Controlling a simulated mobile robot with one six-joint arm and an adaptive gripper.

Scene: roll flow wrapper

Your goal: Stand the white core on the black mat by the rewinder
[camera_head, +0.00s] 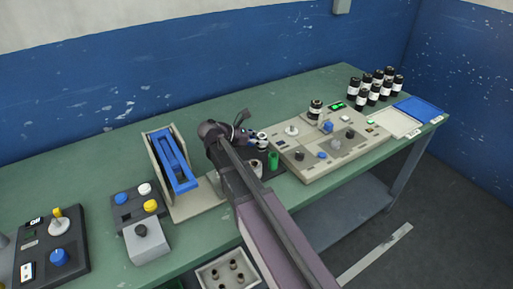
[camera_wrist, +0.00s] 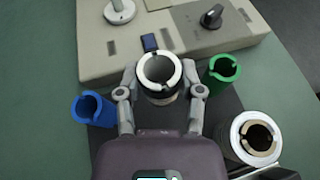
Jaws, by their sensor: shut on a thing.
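In the wrist view my gripper (camera_wrist: 160,92) is shut on the white core (camera_wrist: 158,96), one finger on each side. The core is upright, with its notched white rim and dark hollow facing the camera. The black mat (camera_wrist: 218,112) lies below, between a blue core (camera_wrist: 93,109) on the left and a green core (camera_wrist: 224,69) on the right. I cannot tell whether the held core touches the mat. In the head view the green core (camera_head: 273,160) stands on the mat; my arm hides much of it.
The beige machine (camera_head: 330,148) with knobs lies right beside the mat. A roll with a brown core (camera_wrist: 258,138) stands at the wrist view's lower right. A blue-armed stand (camera_head: 172,160) is left of my gripper. Several black jars (camera_head: 375,85) and a blue tray (camera_head: 418,108) are far right.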

